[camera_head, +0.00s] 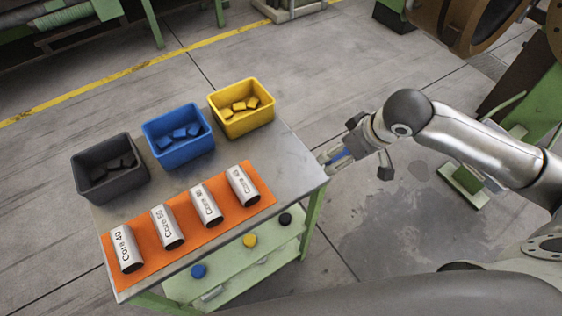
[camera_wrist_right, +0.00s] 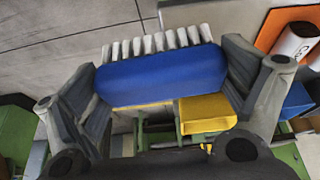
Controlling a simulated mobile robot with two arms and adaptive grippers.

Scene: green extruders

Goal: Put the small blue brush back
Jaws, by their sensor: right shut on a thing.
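The small blue brush (camera_head: 341,158) is between the fingers of my right gripper (camera_head: 339,156), just off the right edge of the cart's metal top. In the right wrist view the brush (camera_wrist_right: 160,75) spans the gap between both fingers, its blue back facing the camera and a row of pale bristles along its far side. The right gripper is shut on it. Its place of rest cannot be told from these frames. My left gripper is not in view.
The cart top (camera_head: 285,150) carries a black bin (camera_head: 92,188), a blue bin (camera_head: 180,153) and a yellow bin (camera_head: 243,122) holding small pieces. A green lower shelf (camera_head: 222,281) holds round items.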

